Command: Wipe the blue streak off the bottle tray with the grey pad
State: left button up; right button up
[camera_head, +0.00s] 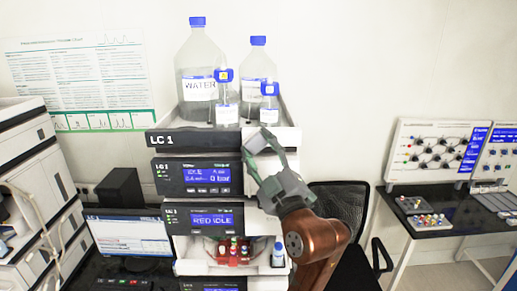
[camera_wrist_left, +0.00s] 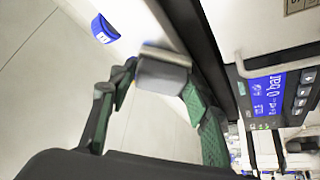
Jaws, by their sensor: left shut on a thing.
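My left gripper (camera_head: 259,143) is at the front right corner of the bottle tray (camera_head: 286,110), on top of the LC 1 stack. In the left wrist view, the green fingers of my left gripper (camera_wrist_left: 158,88) are shut on the grey pad (camera_wrist_left: 163,73). The pad is close to the tray's front edge; whether it touches the tray I cannot tell. I cannot make out a blue streak on the tray in the head view; the gripper covers part of that corner. My right gripper is not in view.
A large water bottle (camera_head: 199,75), another large bottle (camera_head: 258,65) and two small bottles (camera_head: 227,108) (camera_head: 269,108) with blue caps stand on the tray, close to my gripper. A black chair (camera_head: 343,208) is at the right. A monitor (camera_head: 130,235) stands at the left.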

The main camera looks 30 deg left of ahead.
pick_arm(q)
jog(key=shift+b, duration=1.5)
dwell(0.3)
jog(key=s+d+b, duration=0.1)
jog(key=s+d, duration=0.2)
jog(key=s, duration=0.2)
dwell(0.4)
jog(key=shift+s+d, duration=0.1)
